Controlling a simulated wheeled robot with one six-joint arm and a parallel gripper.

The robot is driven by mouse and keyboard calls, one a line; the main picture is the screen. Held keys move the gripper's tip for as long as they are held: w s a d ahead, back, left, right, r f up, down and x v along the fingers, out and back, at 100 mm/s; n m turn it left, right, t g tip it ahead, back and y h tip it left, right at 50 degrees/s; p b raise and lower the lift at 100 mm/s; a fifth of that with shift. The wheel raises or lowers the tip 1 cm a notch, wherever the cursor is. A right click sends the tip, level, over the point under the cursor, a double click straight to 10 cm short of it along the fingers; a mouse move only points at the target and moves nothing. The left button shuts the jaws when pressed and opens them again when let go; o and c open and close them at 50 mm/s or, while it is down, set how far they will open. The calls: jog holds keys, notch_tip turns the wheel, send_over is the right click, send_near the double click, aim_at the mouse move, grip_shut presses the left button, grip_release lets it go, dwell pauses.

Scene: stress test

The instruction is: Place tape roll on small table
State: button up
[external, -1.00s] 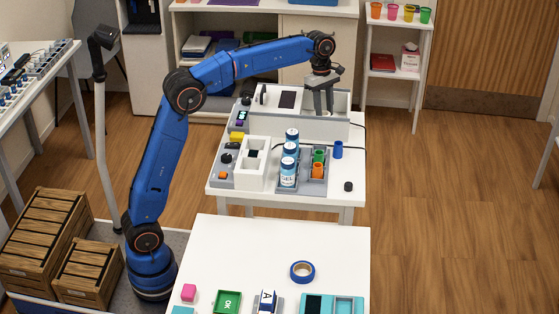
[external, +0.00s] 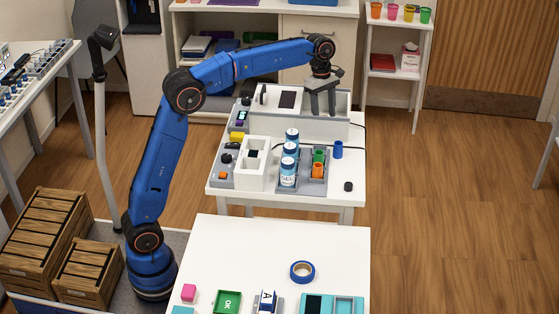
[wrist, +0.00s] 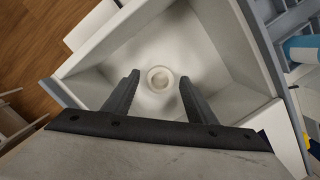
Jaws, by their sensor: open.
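A blue tape roll (external: 302,271) lies flat on the white front table (external: 250,240), right of its middle. My gripper (external: 323,114) is far from it, over a pale open bin (external: 345,103) at the back of the second white table (external: 350,170). In the wrist view my gripper (wrist: 159,77) is open, its two dark fingers pointing down into the bin (wrist: 215,30). A small pale round thing (wrist: 160,78) shows at the bin's bottom between the fingertips, apart from both. I cannot tell what it is.
Blue-white cans (external: 289,160) stand in a grey tray beside small coloured cups. A white divided box (external: 250,162) is left of them. The front table's middle is clear.

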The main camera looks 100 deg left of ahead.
notch_tip(320, 180, up, 12)
jog(key=s+a, duration=0.1)
dwell(0.4)
jog(key=shift+s+a+f, duration=0.1)
